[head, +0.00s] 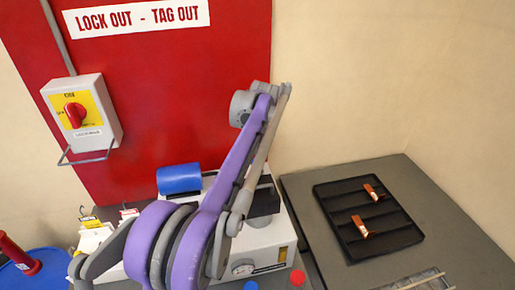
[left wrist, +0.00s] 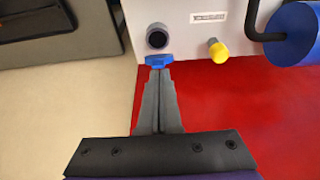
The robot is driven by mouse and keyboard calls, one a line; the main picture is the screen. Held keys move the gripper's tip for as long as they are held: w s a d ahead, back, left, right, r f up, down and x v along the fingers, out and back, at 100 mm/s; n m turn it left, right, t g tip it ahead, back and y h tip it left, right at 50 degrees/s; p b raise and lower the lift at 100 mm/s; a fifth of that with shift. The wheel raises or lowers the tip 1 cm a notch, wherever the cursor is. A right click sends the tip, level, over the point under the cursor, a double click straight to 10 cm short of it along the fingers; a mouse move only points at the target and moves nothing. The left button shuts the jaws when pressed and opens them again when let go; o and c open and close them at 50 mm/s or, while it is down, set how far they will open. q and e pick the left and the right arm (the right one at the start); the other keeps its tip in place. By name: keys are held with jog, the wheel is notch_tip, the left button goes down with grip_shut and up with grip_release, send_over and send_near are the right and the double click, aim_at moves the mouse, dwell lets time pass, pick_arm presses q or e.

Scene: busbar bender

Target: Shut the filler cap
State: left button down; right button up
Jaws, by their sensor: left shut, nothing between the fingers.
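In the left wrist view a blue flap (left wrist: 159,61), which looks like the filler cap, stands beside a dark round filler opening (left wrist: 157,39) on the white machine (left wrist: 185,15). The opening shows uncovered. My left gripper (left wrist: 158,72) is shut and empty, its fingertips at the near edge of the blue flap. I cannot tell whether they touch it. In the head view my purple left arm reaches over the machine (head: 268,240) and hides the filler area; the fingertips do not show clearly there. My right gripper is out of view.
A yellow knob (left wrist: 217,50) and a blue cylinder (left wrist: 292,35) stand close beside the opening. A red panel (head: 165,100) rises behind the machine. A black tray (head: 345,235) with copper pieces lies at the right. A switch box (head: 85,112) is at the left.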

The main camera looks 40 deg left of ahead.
aim_at(260, 156)
pick_arm(q)
jog(key=shift+s+d+f+t+y+b, duration=0.4)
jog(key=shift+s+d+t+y+b, duration=0.3)
jog(key=shift+d+y, duration=0.1)
jog(key=shift+s+d+f+t+y, duration=0.2)
jog(key=shift+d+t+y, duration=0.1)
jog(key=shift+t+y, duration=0.15)
jog(key=shift+s+d+f, duration=0.2)
jog(key=shift+d, duration=0.05)
